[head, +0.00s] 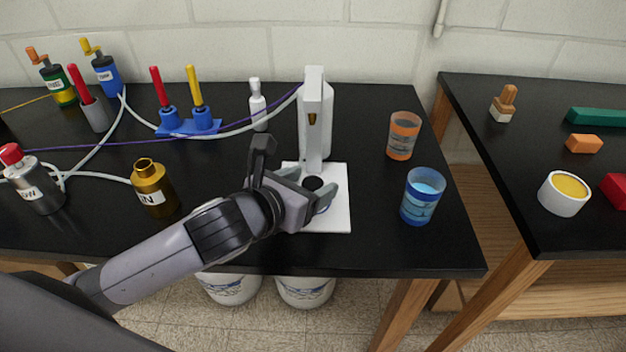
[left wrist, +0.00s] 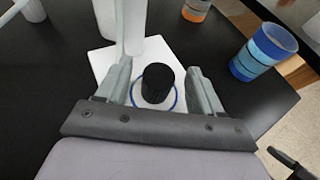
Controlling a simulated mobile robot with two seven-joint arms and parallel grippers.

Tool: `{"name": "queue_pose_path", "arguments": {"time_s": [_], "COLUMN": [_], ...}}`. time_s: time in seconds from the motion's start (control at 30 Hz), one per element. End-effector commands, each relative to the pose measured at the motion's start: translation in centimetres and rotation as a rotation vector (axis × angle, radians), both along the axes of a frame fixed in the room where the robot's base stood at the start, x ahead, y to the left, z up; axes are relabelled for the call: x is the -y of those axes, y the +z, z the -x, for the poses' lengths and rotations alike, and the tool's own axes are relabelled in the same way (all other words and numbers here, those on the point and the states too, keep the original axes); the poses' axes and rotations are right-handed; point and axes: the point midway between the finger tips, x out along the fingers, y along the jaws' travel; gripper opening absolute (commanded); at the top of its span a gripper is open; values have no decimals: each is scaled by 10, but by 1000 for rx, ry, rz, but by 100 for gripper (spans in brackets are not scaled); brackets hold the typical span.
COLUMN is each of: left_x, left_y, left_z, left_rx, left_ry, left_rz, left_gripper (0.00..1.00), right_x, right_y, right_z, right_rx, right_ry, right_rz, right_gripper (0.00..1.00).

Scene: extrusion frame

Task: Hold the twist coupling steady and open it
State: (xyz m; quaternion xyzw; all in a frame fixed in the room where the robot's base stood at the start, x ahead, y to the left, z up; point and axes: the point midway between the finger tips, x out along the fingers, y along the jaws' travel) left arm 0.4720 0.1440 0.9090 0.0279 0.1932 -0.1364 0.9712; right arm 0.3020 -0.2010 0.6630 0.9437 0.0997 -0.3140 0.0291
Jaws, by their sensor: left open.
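My left gripper (head: 318,190) is open over the white base plate (head: 338,215) of an upright white stand (head: 313,115). In the left wrist view a short black cylinder (left wrist: 158,82) stands upright between my spread fingers, with a gap on each side. A blue ring (left wrist: 176,104) shows on the plate around its foot. In the head view the black top (head: 313,184) shows between the fingers. I cannot tell whether this black cylinder is the twist coupling. No other part is clearly a coupling. My right gripper is not identifiable.
An orange cup (head: 403,136) and a blue cup (head: 422,197) stand to the right. A gap separates the second table (head: 500,160).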

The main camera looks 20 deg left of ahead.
Motion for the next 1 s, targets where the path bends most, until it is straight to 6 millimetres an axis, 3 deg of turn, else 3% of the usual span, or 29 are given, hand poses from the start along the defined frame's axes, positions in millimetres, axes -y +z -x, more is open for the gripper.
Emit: {"name": "queue_pose_path", "arguments": {"time_s": [0.4,0.7,1.0], "left_x": [-19,-25,-26], "left_y": [30,40,40], "left_z": [68,84,91], "left_rx": [-1,-4,0], "left_ry": [-3,3,-1], "left_rz": [-1,-1,0], "left_gripper": [67,67,67], "right_x": [1,2,3], "right_y": [5,42,49], "right_z": [0,0,-1], "right_rx": [3,7,8], "right_ry": [1,-1,-1], "right_rz": [5,7,8], "right_gripper": [95,95,95]}}
